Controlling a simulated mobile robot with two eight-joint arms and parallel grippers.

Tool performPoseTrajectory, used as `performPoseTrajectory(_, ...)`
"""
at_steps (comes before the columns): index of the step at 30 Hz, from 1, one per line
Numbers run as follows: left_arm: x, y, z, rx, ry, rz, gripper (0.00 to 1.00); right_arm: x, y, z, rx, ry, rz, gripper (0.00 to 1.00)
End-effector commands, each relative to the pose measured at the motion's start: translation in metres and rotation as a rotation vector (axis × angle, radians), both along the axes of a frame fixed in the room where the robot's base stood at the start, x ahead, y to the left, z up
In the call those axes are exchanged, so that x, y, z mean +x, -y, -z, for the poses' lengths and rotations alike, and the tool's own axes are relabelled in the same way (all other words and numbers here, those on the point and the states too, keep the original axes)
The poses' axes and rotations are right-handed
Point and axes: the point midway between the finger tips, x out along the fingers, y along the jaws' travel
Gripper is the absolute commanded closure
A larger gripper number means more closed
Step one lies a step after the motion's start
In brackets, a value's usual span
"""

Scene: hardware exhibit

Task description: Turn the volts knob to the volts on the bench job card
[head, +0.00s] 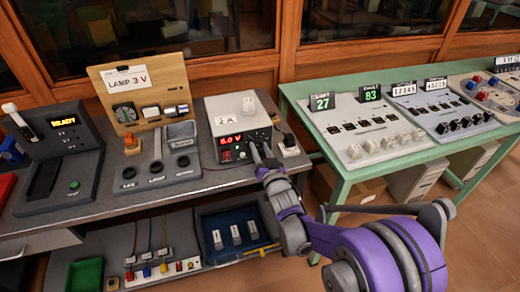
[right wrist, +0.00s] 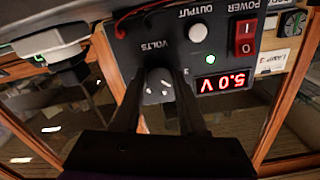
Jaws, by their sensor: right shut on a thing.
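The power supply (head: 237,112) is a pale-topped box with a dark front, marked 2A, on the grey bench. Its red display (head: 231,141) reads 5.0 V; in the right wrist view, upside down, the display (right wrist: 225,80) also reads 5.0 V. The bench job card (head: 125,79) on the wooden board reads LAMP 3 V. My right gripper (head: 257,151) is at the right of the supply's front. In the right wrist view its dark fingers (right wrist: 156,88) are shut on the grey volts knob (right wrist: 158,82), under the VOLTS label. My left gripper is not in view.
Beside the knob are a white OUTPUT button (right wrist: 200,32), a lit green lamp (right wrist: 210,58) and a red POWER switch (right wrist: 245,38). A black plug (head: 288,145) stands right of the supply.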

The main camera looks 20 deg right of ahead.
Motion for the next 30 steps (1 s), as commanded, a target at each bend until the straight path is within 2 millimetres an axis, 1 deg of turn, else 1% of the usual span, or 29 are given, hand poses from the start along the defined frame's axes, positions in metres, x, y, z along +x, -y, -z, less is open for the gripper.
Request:
performPoseTrajectory(18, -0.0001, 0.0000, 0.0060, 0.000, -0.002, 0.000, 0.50, -0.0002, 0.0003, 0.0005, -0.458, 0.015, 0.000, 1.00)
performPoseTrajectory(24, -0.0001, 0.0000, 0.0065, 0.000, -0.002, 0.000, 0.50, -0.0002, 0.0003, 0.0004, -0.566, 0.018, 0.000, 1.00)
performPoseTrajectory(30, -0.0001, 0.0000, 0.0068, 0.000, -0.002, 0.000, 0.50, -0.0002, 0.0003, 0.0003, -0.627, 0.020, 0.000, 1.00)
